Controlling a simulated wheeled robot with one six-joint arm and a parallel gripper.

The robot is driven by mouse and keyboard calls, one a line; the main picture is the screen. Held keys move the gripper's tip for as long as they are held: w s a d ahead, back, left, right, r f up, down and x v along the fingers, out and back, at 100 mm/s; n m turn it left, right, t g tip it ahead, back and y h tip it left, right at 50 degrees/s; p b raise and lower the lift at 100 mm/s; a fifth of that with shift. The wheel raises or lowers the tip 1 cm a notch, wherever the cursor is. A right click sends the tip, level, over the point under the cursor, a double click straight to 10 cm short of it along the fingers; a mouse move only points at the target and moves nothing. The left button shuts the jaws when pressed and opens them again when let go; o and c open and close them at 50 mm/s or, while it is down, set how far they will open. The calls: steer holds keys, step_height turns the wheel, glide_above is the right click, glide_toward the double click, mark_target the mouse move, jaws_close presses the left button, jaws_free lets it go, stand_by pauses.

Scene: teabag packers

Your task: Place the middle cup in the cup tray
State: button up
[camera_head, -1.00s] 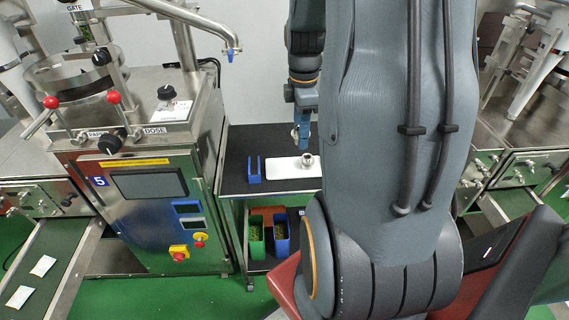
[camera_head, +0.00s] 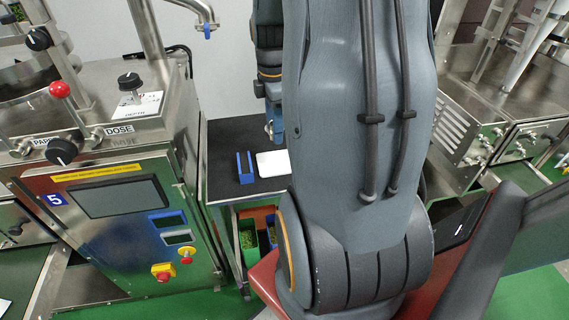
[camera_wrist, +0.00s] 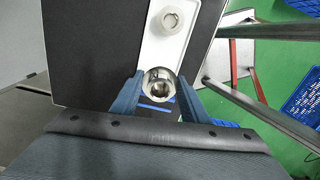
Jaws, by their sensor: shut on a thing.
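My gripper (camera_wrist: 160,97) is shut on a shiny metal cup (camera_wrist: 159,74), seen from above between its two blue fingers in the wrist view. A second, lighter round cup (camera_wrist: 172,20) stands on the white cup tray (camera_wrist: 152,48), just beyond the held cup. The held cup overlaps the tray's near end in this view; I cannot tell whether it touches the tray. In the head view, the white tray (camera_head: 270,164) lies on the dark table, partly hidden by my arm. The cups are hidden there.
A blue slotted holder (camera_head: 244,170) stands left of the tray on the dark table (camera_head: 232,137). Bins (camera_head: 248,236) sit on the shelf below. A steel machine (camera_head: 110,215) stands close at left, another at right. In the wrist view, a blue crate (camera_wrist: 301,110) is at right.

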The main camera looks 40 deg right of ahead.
mark_target(275, 164)
steer(key=shift+f+p, duration=1.1)
steer(key=shift+f, duration=3.9)
steer(key=o, duration=0.9)
steer(key=shift+f, duration=0.15)
step_height(275, 164, up, 12)
steer(key=b, duration=0.2)
steer(key=shift+b, duration=0.4)
steer(key=s+a+m, duration=0.1)
steer(key=a+m, duration=0.3)
steer(key=a, duration=0.3)
steer(key=s+a+m+t, duration=0.1)
steer(key=a+m, duration=0.3)
steer(key=a, duration=0.4)
steer(key=s+a+m, duration=0.1)
steer(key=a+m, duration=0.4)
steer(key=a, duration=0.3)
steer(key=shift+a+f+t, duration=0.2)
steer(key=shift+a+t, duration=0.05)
steer(key=shift+t, duration=0.05)
